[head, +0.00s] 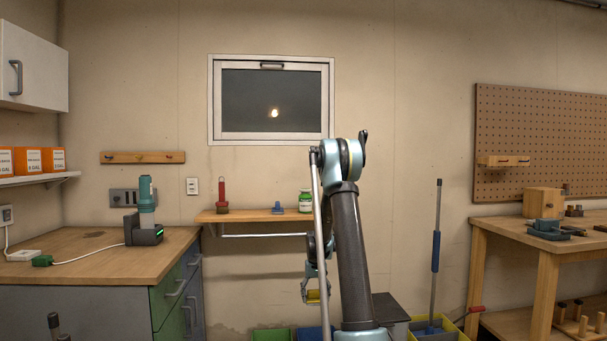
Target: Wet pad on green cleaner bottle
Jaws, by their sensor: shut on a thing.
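A green and white bottle (305,202) stands upright at the right end of the wall shelf, partly behind my arm. It looks like the green cleaner bottle. My gripper (312,295) hangs low, below the shelf and left of my dark arm link. It is shut on a small yellow pad (317,297). The pad is small in view, so whether it is wet cannot be seen. The pad and the bottle are well apart.
The wall shelf (250,216) also holds a red-handled tool (222,194) and a small blue item (277,208). A wooden counter (85,262) is at left, a workbench (555,245) at right. Bins (438,327) and a blue-handled pole (436,250) stand low right.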

